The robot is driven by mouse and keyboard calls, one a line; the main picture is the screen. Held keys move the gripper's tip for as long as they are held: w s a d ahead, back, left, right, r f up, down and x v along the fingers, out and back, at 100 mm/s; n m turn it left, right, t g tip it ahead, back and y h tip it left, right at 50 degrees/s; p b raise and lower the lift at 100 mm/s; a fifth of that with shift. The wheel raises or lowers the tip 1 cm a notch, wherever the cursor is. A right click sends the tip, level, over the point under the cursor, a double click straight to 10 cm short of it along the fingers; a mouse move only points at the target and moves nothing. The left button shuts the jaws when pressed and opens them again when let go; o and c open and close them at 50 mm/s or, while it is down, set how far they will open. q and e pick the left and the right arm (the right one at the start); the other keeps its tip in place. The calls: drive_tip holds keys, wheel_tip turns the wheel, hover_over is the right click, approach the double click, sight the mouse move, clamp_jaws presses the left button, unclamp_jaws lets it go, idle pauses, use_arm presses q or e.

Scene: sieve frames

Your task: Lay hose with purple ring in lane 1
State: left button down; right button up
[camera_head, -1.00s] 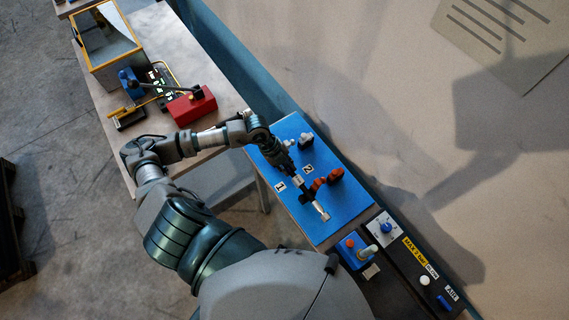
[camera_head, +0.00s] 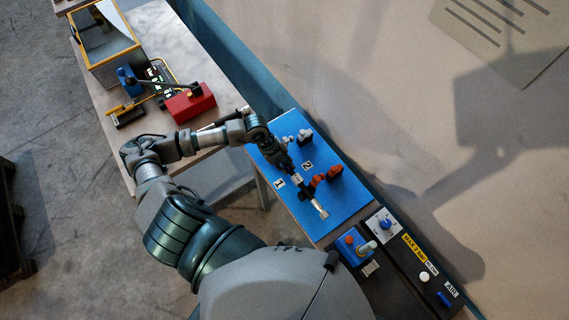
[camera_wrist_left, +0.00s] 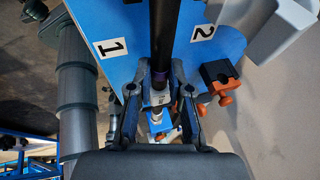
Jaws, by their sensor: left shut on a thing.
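My left gripper (camera_head: 298,181) is over the blue board (camera_head: 345,208), beside the label 1 (camera_head: 279,183). In the left wrist view its two fingers (camera_wrist_left: 160,108) are shut on a black hose (camera_wrist_left: 165,30). The hose has a purple ring (camera_wrist_left: 160,75) just above a pale fitting between the fingers. The hose runs up the picture between the label 1 (camera_wrist_left: 111,47) and the label 2 (camera_wrist_left: 203,32). Whether it touches the board is hidden. A black and orange clamp (camera_wrist_left: 220,76) stands to the right of the fingers. My right gripper is not in view.
A blue box with an orange button (camera_head: 350,242) and a panel with a blue knob (camera_head: 386,228) stand at the board's near end. A red box (camera_head: 190,102) is on the table to the left. A wall runs along the right side.

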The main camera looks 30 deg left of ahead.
use_arm(q)
drive_tip(key=shift+d, duration=0.15)
drive_tip(key=shift+f, duration=0.1)
drive_tip(key=shift+a+f, duration=0.3)
drive_tip(key=shift+a, duration=0.15)
drive_tip(key=shift+f, duration=0.1)
drive_tip(key=c, duration=1.1)
unclamp_jaws()
drive_tip(key=shift+d, duration=0.2)
drive_tip(key=shift+o, duration=0.5)
drive_tip(key=shift+d, duration=0.1)
drive_tip(key=v, duration=1.2)
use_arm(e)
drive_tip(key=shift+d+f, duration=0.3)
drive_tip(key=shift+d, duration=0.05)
